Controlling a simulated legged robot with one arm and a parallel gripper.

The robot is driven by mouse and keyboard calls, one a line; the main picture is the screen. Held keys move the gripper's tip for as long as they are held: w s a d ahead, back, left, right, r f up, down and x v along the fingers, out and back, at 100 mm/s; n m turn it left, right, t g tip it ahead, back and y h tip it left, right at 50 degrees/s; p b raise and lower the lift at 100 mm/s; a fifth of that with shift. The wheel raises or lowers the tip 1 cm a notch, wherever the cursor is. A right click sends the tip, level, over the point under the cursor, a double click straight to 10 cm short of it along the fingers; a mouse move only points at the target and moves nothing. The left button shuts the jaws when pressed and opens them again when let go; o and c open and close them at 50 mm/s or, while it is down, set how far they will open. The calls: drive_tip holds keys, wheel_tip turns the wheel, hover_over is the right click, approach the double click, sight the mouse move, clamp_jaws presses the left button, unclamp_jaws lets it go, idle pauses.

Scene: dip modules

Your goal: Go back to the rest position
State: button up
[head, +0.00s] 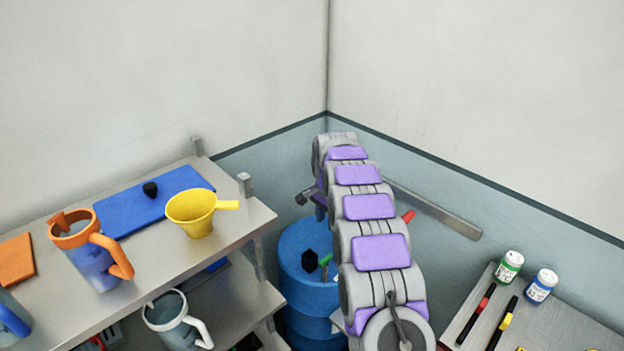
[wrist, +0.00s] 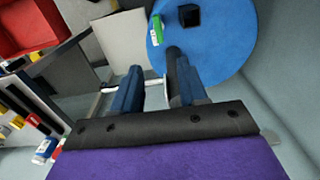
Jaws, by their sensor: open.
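My gripper shows in the wrist view (wrist: 153,80) with its two dark blue fingers apart and nothing between them. In the head view, my grey and purple arm reaches away toward the room corner, and its far end hides most of the gripper. A blue drum (head: 300,268) stands below and beside the arm. On its top lie a black block (head: 309,260) and a small green item (head: 325,262). The wrist view also shows the drum top (wrist: 225,45), the black block (wrist: 189,16) and the green item (wrist: 157,30), beyond the fingers and apart from them.
At left, a metal shelf (head: 245,215) carries a blue mat (head: 130,212), a yellow cup (head: 195,213) and an orange-handled mug (head: 88,262). At right, a table (head: 560,325) holds two small jars (head: 525,277) and pens (head: 490,320). Walls meet behind the arm.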

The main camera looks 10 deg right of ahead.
drive_tip(key=shift+r, duration=0.1)
drive_tip(key=s+r+n+b, duration=0.15)
drive_tip(key=s+r, duration=0.25)
drive_tip(key=s, duration=0.4)
drive_tip(key=s+r+n, duration=0.2)
drive_tip(key=s+r, duration=0.2)
drive_tip(key=s, duration=0.3)
drive_tip(key=s+r+n, duration=0.2)
drive_tip(key=s+r, duration=0.2)
drive_tip(key=s, duration=0.4)
drive_tip(key=s+f+n+g+b, duration=0.1)
drive_tip(key=s+n, duration=0.4)
drive_tip(key=s, duration=2.5)
wheel_tip(320, 180, down, 2)
drive_tip(key=shift+f+g+b, duration=0.1)
drive_tip(key=shift+g+b, duration=0.3)
drive_tip(key=shift+b, duration=0.15)
drive_tip(key=shift+n, duration=0.25)
